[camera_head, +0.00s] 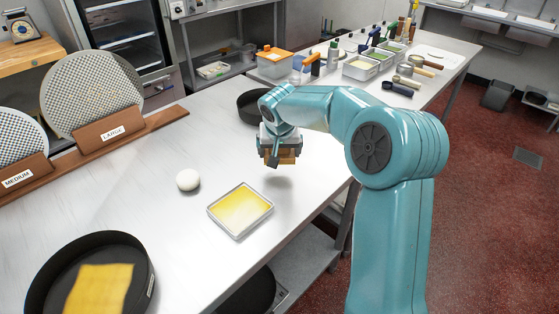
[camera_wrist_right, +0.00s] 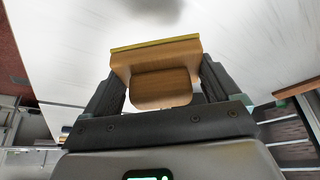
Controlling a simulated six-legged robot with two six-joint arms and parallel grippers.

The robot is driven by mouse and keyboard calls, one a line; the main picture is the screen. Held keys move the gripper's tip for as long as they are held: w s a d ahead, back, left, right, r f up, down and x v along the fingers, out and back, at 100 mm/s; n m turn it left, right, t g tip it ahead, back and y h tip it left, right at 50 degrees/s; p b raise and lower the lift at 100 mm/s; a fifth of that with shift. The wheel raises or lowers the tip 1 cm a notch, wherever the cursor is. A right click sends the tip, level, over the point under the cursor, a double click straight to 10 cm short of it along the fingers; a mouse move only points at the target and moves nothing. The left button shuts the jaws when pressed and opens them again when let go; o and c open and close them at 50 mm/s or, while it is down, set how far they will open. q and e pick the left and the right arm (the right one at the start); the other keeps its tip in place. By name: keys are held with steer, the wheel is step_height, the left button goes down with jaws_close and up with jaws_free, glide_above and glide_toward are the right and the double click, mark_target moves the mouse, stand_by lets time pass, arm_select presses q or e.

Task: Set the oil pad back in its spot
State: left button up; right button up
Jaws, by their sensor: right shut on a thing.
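My right gripper (camera_head: 280,150) is shut on the oil pad (camera_wrist_right: 155,57), a wooden block with a rounded wooden grip and a thin yellow layer on its far face. In the head view the pad's wood (camera_head: 288,159) shows below the jaws, with a soft shadow on the table beneath it, so it is held above the table. A shallow metal tray (camera_head: 228,231) with yellow oil in it lies in front and to the left of the gripper. The wrist view shows the grip between both fingers. My left gripper is out of view.
A white dough ball (camera_head: 188,180) sits left of the tray. A black pan (camera_head: 143,267) with a yellow patch inside is at bottom left; another dark pan (camera_head: 252,107) stands behind the gripper. Round screens in a wooden rack (camera_head: 110,135) line the left. Bare steel table (camera_head: 150,215) lies between.

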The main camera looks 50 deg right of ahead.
mark_target(280, 154)
step_height(280, 154, down, 3)
steer(key=shift+s, duration=0.1)
steer(key=shift+f, duration=0.3)
steer(key=shift+f+b, duration=0.35)
steer(key=shift+b, duration=0.2)
steer(key=shift+f, duration=0.15)
steer(key=shift+f+b, duration=0.1)
steer(key=shift+b, duration=0.25)
